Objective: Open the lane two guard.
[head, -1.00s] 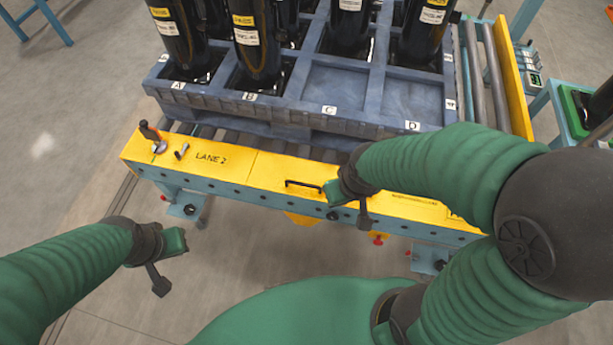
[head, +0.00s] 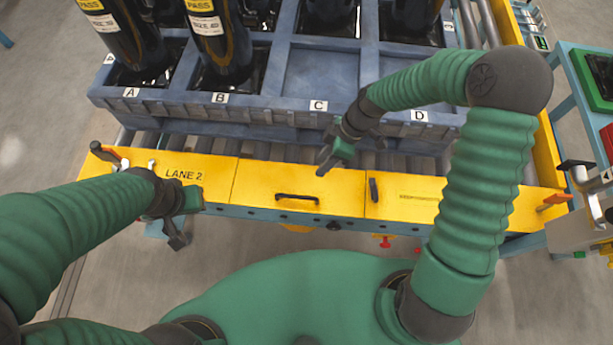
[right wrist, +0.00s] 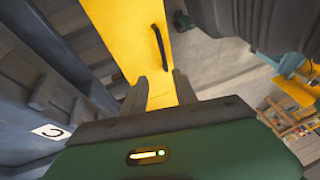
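The lane two guard is a yellow panel (head: 265,185) along the near side of the roller lane, with a black handle (head: 297,197) and the label LANE 2 to its left. It lies flat, looking closed. My right gripper (head: 334,160) hangs over the rollers just behind and right of the handle, apart from it. In the right wrist view its two fingers (right wrist: 160,90) are spread with nothing between them; the yellow panel (right wrist: 130,35) and handle (right wrist: 159,47) show beyond. My left gripper (head: 183,220) is at the panel's front edge below the label; its finger gap is unclear.
A side bench with a green tray (head: 595,80) stands at right.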

